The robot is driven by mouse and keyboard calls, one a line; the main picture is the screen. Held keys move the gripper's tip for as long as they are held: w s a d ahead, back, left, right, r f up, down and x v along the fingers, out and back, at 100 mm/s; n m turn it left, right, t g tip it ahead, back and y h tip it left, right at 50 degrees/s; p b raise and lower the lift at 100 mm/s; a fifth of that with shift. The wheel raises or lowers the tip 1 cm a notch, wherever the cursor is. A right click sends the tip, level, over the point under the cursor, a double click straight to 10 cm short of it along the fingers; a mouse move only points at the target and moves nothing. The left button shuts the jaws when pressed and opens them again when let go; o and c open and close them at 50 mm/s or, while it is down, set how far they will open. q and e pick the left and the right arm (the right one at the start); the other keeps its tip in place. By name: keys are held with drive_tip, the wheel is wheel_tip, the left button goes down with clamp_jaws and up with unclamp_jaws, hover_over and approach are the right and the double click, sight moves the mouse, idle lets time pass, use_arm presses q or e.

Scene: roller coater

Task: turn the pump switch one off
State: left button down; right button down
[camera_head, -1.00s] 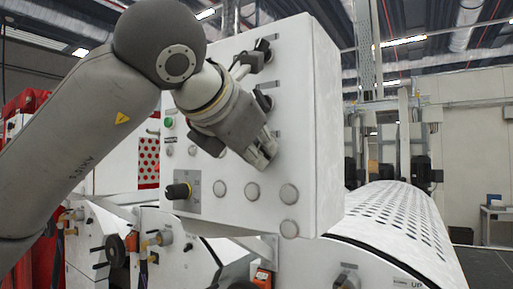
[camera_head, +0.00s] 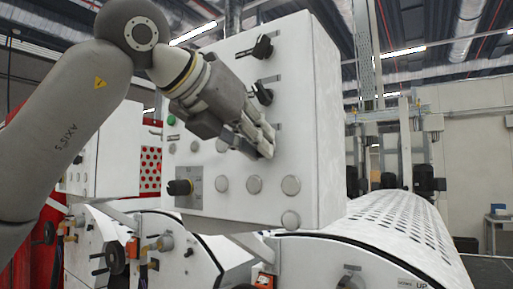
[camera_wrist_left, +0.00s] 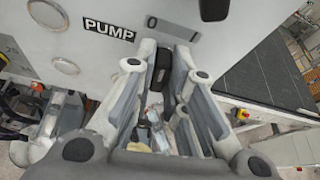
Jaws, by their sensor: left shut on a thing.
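My left gripper (camera_head: 263,146) is at the front of the white control panel (camera_head: 315,120). In the left wrist view, its fingers (camera_wrist_left: 164,68) are shut on a black switch knob (camera_wrist_left: 162,62), just below a black label reading PUMP (camera_wrist_left: 109,30). Any number on the label is not visible. In the head view, the fingers hide this knob. Two other black switches, an upper one (camera_head: 262,47) and a lower one (camera_head: 262,93), show above the gripper. My right gripper is not in view.
Several round silver buttons (camera_head: 254,184) and a black knob on a grey plate (camera_head: 180,187) sit lower on the panel.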

use_arm(q)
drive_tip(key=shift+w+a+n+g+h+b, duration=0.15)
drive_tip(key=shift+n+g+h+b, duration=0.25)
drive_tip(key=shift+n+h+b, duration=0.85)
drive_tip(key=shift+n+y, duration=0.25)
drive_tip(key=shift+n, duration=0.1)
drive_tip(key=c, duration=1.5)
unclamp_jaws()
drive_tip(key=shift+o, duration=0.2)
drive_tip(key=v, duration=1.2)
